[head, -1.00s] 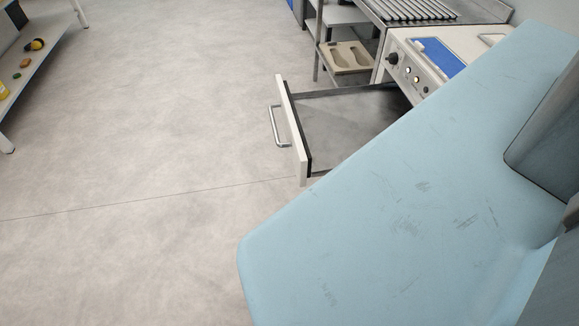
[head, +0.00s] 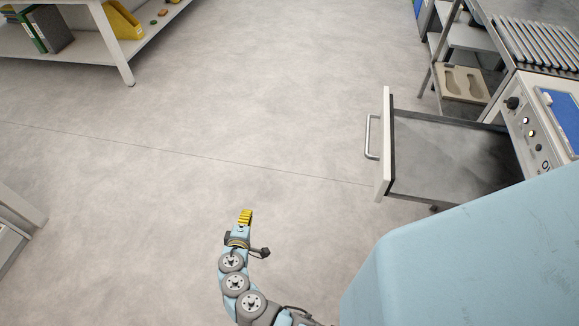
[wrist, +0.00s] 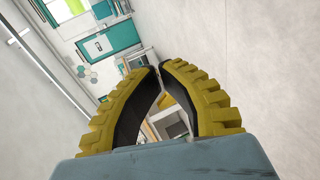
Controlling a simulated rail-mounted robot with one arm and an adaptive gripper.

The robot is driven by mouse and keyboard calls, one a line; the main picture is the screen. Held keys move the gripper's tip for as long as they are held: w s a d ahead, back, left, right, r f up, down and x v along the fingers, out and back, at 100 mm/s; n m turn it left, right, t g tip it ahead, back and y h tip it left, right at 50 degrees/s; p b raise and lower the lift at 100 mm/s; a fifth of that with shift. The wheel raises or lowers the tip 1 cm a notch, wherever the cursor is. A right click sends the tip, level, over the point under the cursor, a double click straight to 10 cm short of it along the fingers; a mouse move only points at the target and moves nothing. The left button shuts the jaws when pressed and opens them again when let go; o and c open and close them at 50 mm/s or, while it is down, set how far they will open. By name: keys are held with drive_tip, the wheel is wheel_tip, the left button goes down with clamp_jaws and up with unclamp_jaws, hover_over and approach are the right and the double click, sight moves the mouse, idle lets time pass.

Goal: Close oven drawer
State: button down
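The oven drawer (head: 450,160) is pulled out on the right of the head view. It looks empty, with a white front panel (head: 386,145) and a metal bar handle (head: 372,137) on its outer side. My gripper (head: 246,214) is at the lower middle of the head view, left of the drawer and well apart from it. In the wrist view, the yellow ribbed fingers of my gripper (wrist: 159,67) meet or nearly meet at their tips, with a narrow empty gap behind them. The oven (head: 533,128), with its control panel, is partly hidden by my blue body.
A metal rack (head: 437,42) with an insole mould (head: 462,84) stands behind the drawer. A roller table (head: 540,45) is at the top right. A white shelf (head: 60,43) with binders is at the upper left. Bare floor (head: 240,130) lies left of the drawer.

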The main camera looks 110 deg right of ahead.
drive_tip(key=s+a+r+m+g+y+p, duration=0.1)
drive_tip(key=s+r+m+g+y, duration=0.2)
drive_tip(key=s, duration=0.5)
drive_tip(key=s+a+r+m+g, duration=0.2)
drive_tip(key=s+r+g, duration=0.3)
drive_tip(key=s, duration=0.3)
drive_tip(key=m+g+y+b, duration=0.3)
drive_tip(key=m+g+y, duration=0.1)
drive_tip(key=m+y, duration=0.1)
approach(378, 178)
drive_tip(key=s+d, duration=0.3)
drive_tip(key=d, duration=0.1)
drive_tip(key=shift+s+a+r+b, duration=0.2)
drive_tip(key=shift+s+a+b, duration=0.15)
drive_tip(key=shift+s+a, duration=0.55)
drive_tip(key=shift+s+a+r, duration=0.15)
drive_tip(key=shift+s+a, duration=0.05)
drive_tip(key=shift+s, duration=0.45)
drive_tip(key=shift+s+a+r, duration=0.1)
drive_tip(key=shift+s, duration=0.05)
